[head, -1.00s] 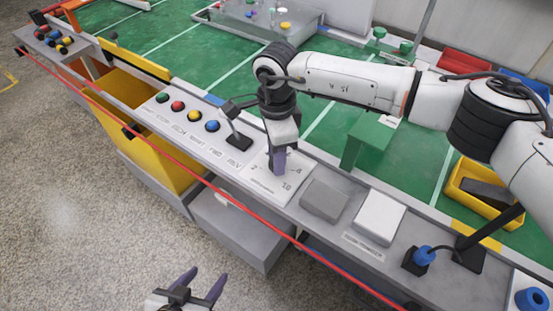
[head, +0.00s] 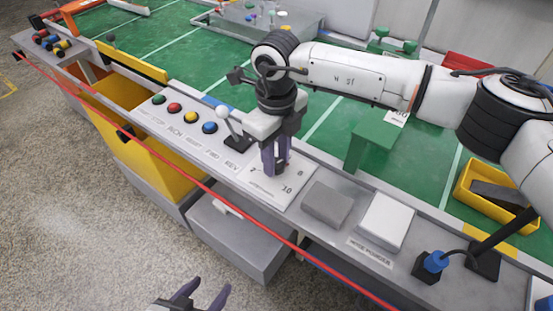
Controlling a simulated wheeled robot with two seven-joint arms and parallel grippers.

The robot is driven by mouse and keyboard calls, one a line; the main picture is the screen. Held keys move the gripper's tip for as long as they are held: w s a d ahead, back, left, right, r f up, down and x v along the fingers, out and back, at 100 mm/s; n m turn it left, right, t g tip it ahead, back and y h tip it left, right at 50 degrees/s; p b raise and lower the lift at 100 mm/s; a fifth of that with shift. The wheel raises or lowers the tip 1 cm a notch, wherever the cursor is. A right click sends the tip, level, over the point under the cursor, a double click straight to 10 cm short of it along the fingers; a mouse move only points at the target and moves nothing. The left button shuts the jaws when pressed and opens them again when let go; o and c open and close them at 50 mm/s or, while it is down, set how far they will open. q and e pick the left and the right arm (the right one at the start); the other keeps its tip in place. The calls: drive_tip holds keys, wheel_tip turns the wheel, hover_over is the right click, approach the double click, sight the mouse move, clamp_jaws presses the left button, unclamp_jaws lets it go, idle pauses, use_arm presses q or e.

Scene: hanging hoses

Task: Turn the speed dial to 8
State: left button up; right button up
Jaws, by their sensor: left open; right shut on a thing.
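The speed dial's white plate (head: 264,187) lies on the grey console, with numbers printed on it; a 10 and an 8 can be read on its right side. My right gripper (head: 276,168) points down over the middle of the plate, shut on the dial knob. The fingers hide most of the knob, so I cannot tell which number it points at. My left gripper (head: 202,298) is open and empty at the bottom edge of the picture, in front of the console.
Left of the plate stand a lever with a white ball (head: 222,112) and several coloured buttons (head: 175,107). Right of it are a grey pad (head: 327,204) and a white pad (head: 385,221). A red rope (head: 220,194) runs along the console's front.

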drive_tip(key=m, duration=0.3)
drive_tip(key=shift+m+b, duration=0.3)
drive_tip(key=shift+b, duration=0.1)
drive_tip(key=m, duration=0.3)
drive_tip(key=shift+m+b, duration=0.3)
drive_tip(key=shift+m, duration=0.4)
drive_tip(key=shift+r, duration=0.1)
drive_tip(key=o, duration=1)
drive_tip(key=shift+o, duration=0.2)
